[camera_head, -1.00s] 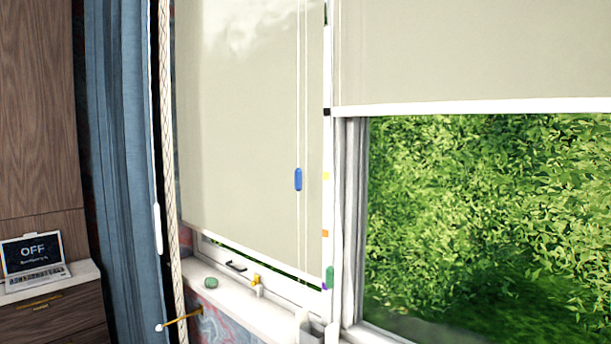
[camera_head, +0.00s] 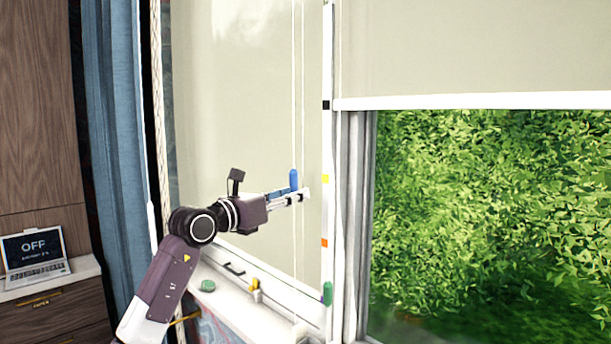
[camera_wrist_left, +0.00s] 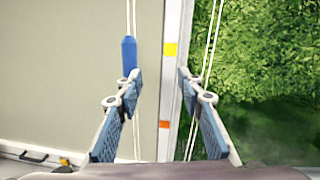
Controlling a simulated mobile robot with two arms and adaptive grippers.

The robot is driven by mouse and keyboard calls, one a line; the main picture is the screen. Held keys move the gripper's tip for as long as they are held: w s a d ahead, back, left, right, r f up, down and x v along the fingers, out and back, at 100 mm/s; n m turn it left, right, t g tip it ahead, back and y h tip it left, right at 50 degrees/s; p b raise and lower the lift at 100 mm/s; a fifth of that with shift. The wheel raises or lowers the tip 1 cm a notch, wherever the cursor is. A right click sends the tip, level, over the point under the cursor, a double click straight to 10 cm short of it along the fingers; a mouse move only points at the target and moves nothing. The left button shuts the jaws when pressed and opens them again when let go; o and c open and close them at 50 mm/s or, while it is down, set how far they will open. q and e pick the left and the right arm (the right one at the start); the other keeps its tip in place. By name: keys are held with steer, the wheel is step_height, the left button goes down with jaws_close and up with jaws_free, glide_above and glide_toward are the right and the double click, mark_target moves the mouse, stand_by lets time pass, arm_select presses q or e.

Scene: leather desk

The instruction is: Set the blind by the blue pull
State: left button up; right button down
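The blue pull (camera_head: 293,180) hangs on a thin white cord in front of the lowered left blind (camera_head: 240,110). My left gripper (camera_head: 299,192) reaches in from the left, with its fingertips at about the pull's height. In the left wrist view the fingers of the gripper (camera_wrist_left: 158,75) are spread, with nothing held between them. There the blue pull (camera_wrist_left: 129,55) shows just above the left fingertip, which overlaps its lower end. I cannot tell whether they touch. My right gripper is in neither view.
A white post (camera_head: 328,150) with black, yellow (camera_head: 325,178) and orange (camera_head: 324,243) marks stands right of the pull. A green piece (camera_head: 327,293) is low on it. The sill holds a green object (camera_head: 207,286) and a yellow one (camera_head: 255,290). A laptop (camera_head: 35,256) reads OFF.

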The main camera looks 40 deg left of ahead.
mark_target(291, 178)
arm_select(q)
steer(key=a+r+y, duration=0.2)
steer(key=a+r, duration=0.1)
steer(key=a, duration=0.1)
steer(key=w+p, duration=0.1)
steer(key=w, duration=0.1)
steer(key=w+p, duration=0.3)
steer(key=p, duration=0.1)
steer(key=shift+w+a+f, duration=0.1)
steer(key=shift+w+a, duration=0.25)
steer(key=shift+w, duration=0.4)
steer(key=shift+f, duration=0.1)
steer(key=c, duration=0.8)
jaws_close()
